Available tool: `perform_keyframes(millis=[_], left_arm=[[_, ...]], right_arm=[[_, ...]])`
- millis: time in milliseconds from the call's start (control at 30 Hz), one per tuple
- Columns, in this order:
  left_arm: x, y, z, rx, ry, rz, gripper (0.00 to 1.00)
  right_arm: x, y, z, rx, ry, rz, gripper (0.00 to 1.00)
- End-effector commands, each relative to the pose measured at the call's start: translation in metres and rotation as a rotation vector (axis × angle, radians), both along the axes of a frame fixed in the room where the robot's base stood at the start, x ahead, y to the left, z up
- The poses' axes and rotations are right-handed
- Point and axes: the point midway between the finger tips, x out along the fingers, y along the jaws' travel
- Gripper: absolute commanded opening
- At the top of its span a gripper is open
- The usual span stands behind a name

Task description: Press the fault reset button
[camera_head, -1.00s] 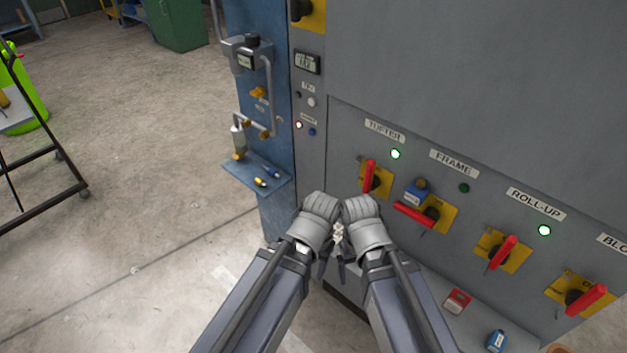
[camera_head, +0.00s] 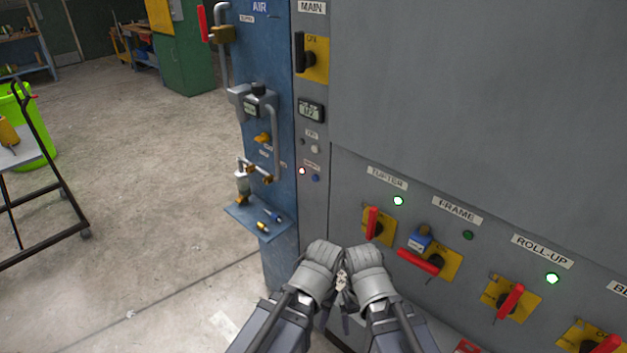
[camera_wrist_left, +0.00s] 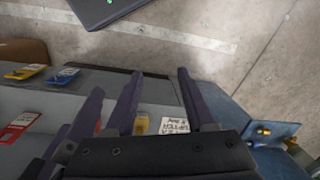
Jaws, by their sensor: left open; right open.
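On the narrow grey column of the cabinet, a small blue button (camera_head: 316,178) sits beside a lit red lamp (camera_head: 302,171). The label (camera_head: 311,163) above them is too small to read surely. My right gripper (camera_head: 346,320) and left gripper are low in the head view, below and slightly right of the button and apart from it. Their fingers are mostly hidden behind my wrists there. In the left wrist view my left gripper (camera_wrist_left: 158,95) is open, with nothing between its fingers. My right gripper is open too.
A white button (camera_head: 314,149) and small display (camera_head: 311,110) are above. The black main switch (camera_head: 301,52) is higher. Red-handled switches (camera_head: 373,222) line the panel at right. A blue air post (camera_head: 262,200) with a small shelf stands left. Open floor and a cart (camera_head: 40,180) lie beyond.

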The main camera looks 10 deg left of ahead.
Motion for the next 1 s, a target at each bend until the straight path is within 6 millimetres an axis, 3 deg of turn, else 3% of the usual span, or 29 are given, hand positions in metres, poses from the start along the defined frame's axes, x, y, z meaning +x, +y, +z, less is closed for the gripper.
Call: perform_keyframes(millis=[67,467,1000], left_arm=[[0.0000,0.0000,0.0000,0.000,0.000,0.000,0.46],[0.0000,0.0000,0.0000,0.000,0.000,0.000,0.01],[0.0000,0.0000,0.0000,0.000,0.000,0.000,0.00]], right_arm=[[0.0000,0.0000,0.0000,0.000,0.000,0.000,0.90],[0.0000,0.0000,0.0000,0.000,0.000,0.000,0.90],[0.0000,0.0000,0.0000,0.000,0.000,0.000,0.90]])
